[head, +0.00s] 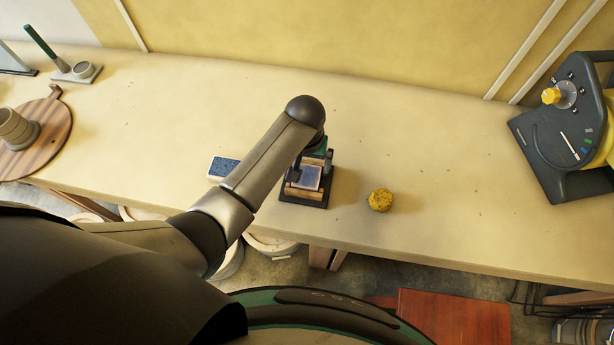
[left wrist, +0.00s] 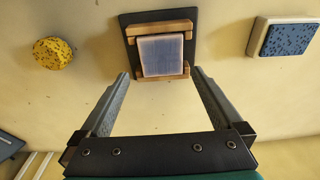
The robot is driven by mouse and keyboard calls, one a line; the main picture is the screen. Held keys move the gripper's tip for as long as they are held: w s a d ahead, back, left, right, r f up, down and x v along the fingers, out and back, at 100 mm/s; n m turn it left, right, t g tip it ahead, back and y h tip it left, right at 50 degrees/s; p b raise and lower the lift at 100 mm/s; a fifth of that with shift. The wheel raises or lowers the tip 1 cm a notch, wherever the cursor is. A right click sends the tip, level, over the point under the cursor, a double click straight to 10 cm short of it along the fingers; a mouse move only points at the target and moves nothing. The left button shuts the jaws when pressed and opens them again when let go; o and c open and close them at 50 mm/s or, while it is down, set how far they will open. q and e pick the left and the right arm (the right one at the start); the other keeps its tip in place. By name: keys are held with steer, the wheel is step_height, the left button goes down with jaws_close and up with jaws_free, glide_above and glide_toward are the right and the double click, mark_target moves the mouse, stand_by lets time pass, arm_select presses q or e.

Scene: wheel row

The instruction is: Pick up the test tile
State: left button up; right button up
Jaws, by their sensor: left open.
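A pale bluish square tile (head: 307,178), which I take as the test tile, rests in a wooden holder on a dark square base (head: 290,201). In the left wrist view the tile (left wrist: 161,56) shows at top centre, between two wooden bars (left wrist: 160,29). My left gripper (head: 313,162) is open and empty above the holder, partly hidden by my arm in the head view. In the left wrist view its fingertips (left wrist: 161,73) stand apart, one to each side of the tile's lower edge. I cannot tell the height gap. My right gripper is not in view.
A yellow sponge (head: 380,200) lies right of the holder. A speckled blue-and-white block (head: 222,167) lies left of it. A dark device with a yellow knob (head: 562,130) stands far right, a round wooden board (head: 50,145) far left. The bench behind the holder is clear.

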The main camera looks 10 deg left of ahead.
mark_target(307, 176)
arm_select(q)
steer(key=shift+w+a+f+b, duration=0.1)
steer(key=shift+f+b, duration=0.3)
steer(key=shift+f, duration=1.1)
steer(key=shift+a+f+b, duration=0.1)
steer(key=shift+f+b, duration=0.25)
steer(key=shift+f, duration=1.1)
steer(key=shift+c, duration=0.4)
steer(key=c, duration=1.1)
steer(key=shift+r, duration=0.15)
